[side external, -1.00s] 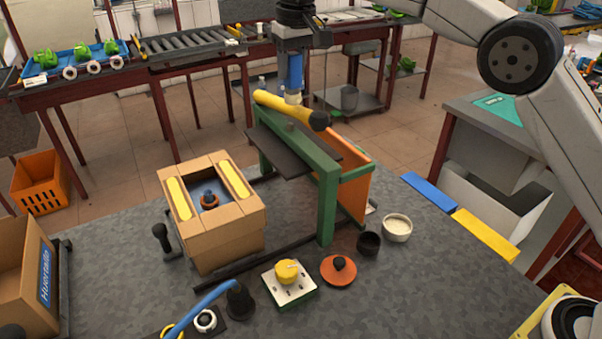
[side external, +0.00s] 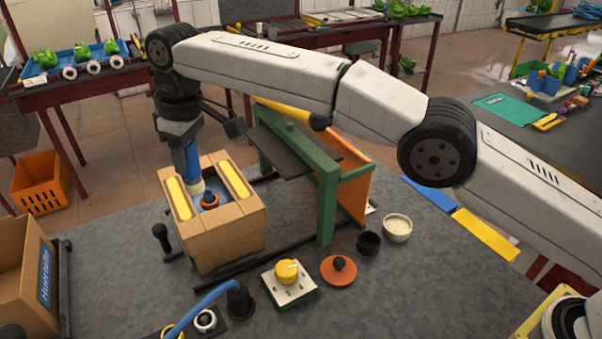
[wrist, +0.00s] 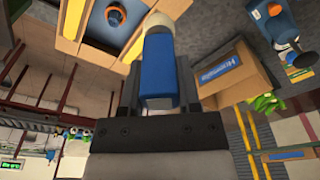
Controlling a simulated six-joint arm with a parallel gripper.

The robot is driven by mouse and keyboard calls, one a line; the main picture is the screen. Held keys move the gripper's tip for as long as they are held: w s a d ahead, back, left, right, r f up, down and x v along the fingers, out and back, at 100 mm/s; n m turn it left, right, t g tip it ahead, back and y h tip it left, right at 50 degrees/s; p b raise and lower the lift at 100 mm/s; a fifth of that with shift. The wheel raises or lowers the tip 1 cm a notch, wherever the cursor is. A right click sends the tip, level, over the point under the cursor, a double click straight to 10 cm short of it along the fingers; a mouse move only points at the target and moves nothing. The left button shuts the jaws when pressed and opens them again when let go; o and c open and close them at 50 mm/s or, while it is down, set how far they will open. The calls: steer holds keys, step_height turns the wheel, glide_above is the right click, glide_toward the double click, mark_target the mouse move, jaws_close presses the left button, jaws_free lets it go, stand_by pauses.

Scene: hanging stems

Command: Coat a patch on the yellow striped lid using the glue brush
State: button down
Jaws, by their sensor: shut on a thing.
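My gripper (side external: 180,132) is shut on the blue handle of the glue brush (side external: 191,160), which points down with its pale tip lowest. The brush also shows in the wrist view (wrist: 159,68), between my dark fingers. The cardboard box's lid has two yellow stripes, a left one (side external: 179,199) and a right one (side external: 234,179). Between them is a blue-lined opening with an orange-and-dark piece (side external: 209,200). The brush tip appears at the back of the opening, just right of the left stripe; I cannot tell whether it touches. No coating is discernible on the lid.
A green frame (side external: 327,200) with a dark plate stands right of the box. A black knob post (side external: 161,236) stands close on the left. A yellow dial (side external: 287,271), an orange disc (side external: 338,269) and a cream-filled bowl (side external: 397,228) are in front and to the right.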

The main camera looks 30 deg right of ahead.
mark_target(194, 191)
steer(key=shift+f, duration=0.15)
steer(key=shift+f, duration=3.65)
steer(key=shift+d+f, duration=0.2)
steer(key=shift+d, duration=3.5)
steer(key=shift+a, duration=3.6)
steer(key=shift+a+r, duration=0.15)
steer(key=shift+a, duration=0.05)
steer(key=shift+d+r, duration=0.1)
steer(key=shift+r, duration=3.75)
